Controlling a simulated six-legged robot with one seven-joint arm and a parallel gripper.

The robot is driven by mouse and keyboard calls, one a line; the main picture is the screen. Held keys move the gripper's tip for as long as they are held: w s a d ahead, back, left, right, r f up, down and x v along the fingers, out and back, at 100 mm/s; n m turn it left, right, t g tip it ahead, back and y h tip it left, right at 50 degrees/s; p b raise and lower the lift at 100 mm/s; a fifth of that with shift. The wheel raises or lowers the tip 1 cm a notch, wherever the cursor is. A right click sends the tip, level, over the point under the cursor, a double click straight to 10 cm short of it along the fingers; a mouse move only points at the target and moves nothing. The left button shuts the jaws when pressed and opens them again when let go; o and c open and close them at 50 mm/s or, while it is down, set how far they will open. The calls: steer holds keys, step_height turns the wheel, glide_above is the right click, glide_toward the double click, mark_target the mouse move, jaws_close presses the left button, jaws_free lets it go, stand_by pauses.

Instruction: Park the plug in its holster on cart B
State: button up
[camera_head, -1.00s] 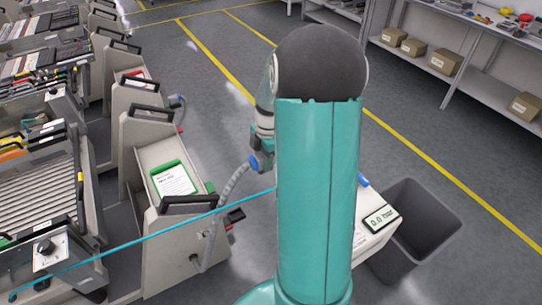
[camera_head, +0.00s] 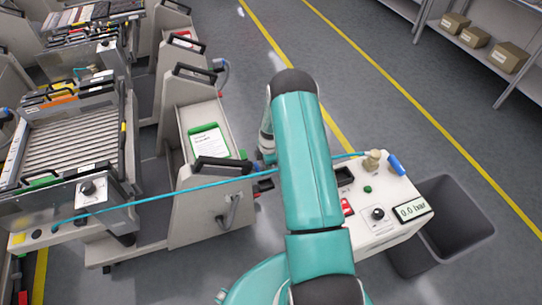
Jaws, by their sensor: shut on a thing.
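My gripper (camera_head: 266,160) is low beside the near grey cart, largely hidden behind my teal arm. It is shut on the plug (camera_head: 258,165), of which only a bit of blue shows. The plug's grey ribbed cable (camera_head: 234,208) hangs in a bend at the right side of the near cart (camera_head: 205,225). A dark block (camera_head: 264,184) juts from that side just below the gripper; it may be the holster. No cart letter is readable, so I cannot tell which is cart B.
A thin cyan hose (camera_head: 150,203) crosses above the near cart to a white control box (camera_head: 385,205) reading 0.0 bar. A dark bin (camera_head: 455,215) stands at right. Another cart (camera_head: 185,95) stands behind. Shelves (camera_head: 490,60) line the back right. Floor between is clear.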

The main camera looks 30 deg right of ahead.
steer(key=shift+f, duration=3.8)
steer(key=shift+f, duration=1.25)
steer(key=o, duration=1.4)
steer(key=r, duration=0.4)
steer(key=d+r, duration=0.1)
steer(key=r, duration=0.8)
steer(key=shift+s+d+r, duration=0.2)
steer(key=shift+d+r, duration=0.05)
steer(key=shift+r, duration=0.15)
